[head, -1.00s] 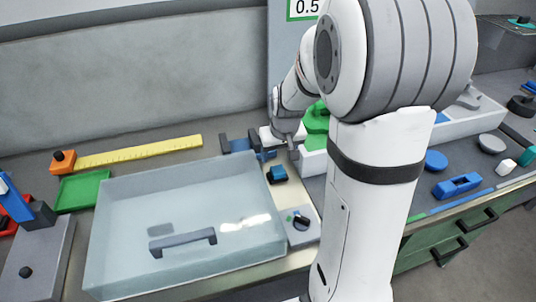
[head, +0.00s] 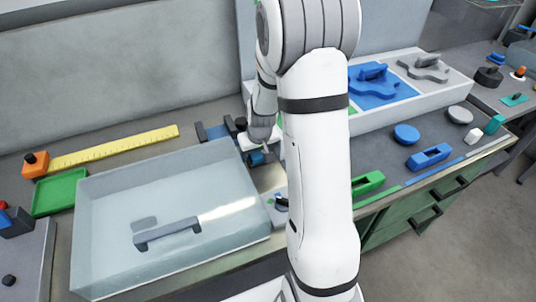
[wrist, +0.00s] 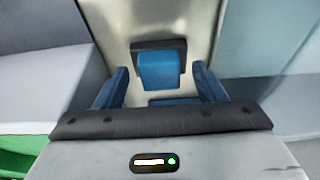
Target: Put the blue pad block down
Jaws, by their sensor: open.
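The blue pad block (wrist: 159,72) has a dark strip along its far edge in the wrist view. It rests on a pale metal surface (wrist: 160,17). In the head view the block (head: 257,158) is partly hidden, just right of the clear bin. My gripper (wrist: 160,80) is open, with its two blue fingers on either side of the block's line and a visible gap to each side. In the head view my gripper (head: 262,146) is right above the block. I cannot tell how far the fingertips reach down beside it.
A clear bin (head: 90,240) with a grey handle stands left of the block. A white tray (head: 432,108) with blue and grey shapes is to the right. A yellow ruler (head: 115,147) and a green tray (head: 62,192) lie left. A green block (head: 367,182) lies near the front edge.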

